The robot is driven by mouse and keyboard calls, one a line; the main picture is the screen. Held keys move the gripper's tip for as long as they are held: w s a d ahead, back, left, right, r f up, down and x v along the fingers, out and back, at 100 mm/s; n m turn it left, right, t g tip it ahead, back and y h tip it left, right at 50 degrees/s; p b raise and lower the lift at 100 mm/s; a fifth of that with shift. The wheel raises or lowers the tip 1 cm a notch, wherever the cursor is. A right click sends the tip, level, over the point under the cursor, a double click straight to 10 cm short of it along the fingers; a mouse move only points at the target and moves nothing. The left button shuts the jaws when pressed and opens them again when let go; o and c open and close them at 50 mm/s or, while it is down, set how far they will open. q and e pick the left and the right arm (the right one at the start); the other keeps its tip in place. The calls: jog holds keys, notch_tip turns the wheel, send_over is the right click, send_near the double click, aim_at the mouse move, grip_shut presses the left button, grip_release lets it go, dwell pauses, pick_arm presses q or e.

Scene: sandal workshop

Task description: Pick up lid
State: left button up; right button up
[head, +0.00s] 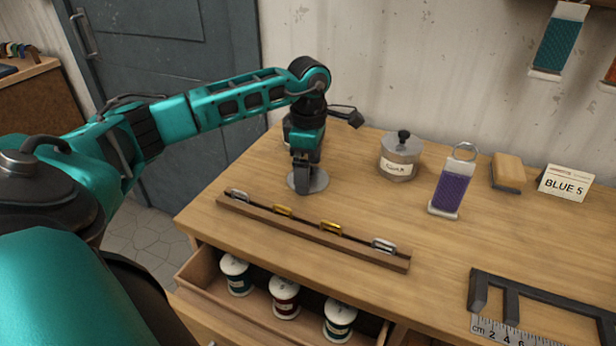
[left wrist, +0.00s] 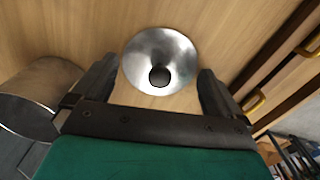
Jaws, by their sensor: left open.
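The lid is a round silver metal disc with a dark knob; it lies flat on the wooden table, and its edge (head: 321,183) shows under my left gripper (head: 304,186) in the head view. In the left wrist view the lid (left wrist: 142,52) is seen from above, knob in the middle. My left gripper (left wrist: 158,76) is open, pointing down, with one finger on either side of the knob direction and nothing held. I cannot tell if the fingers touch the lid. My right gripper is not in view.
A metal canister (left wrist: 30,98) stands close beside the left gripper. A labelled, lidded jar (head: 399,160) is further right. A wooden rail with buckles (head: 300,232) lies in front, above an open drawer of spools (head: 285,297). A purple spool card (head: 452,190) stands right.

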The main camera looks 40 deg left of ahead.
pick_arm(q)
jog(key=shift+f, duration=0.25)
jog(key=c, duration=0.7)
jog(key=shift+r, duration=0.1)
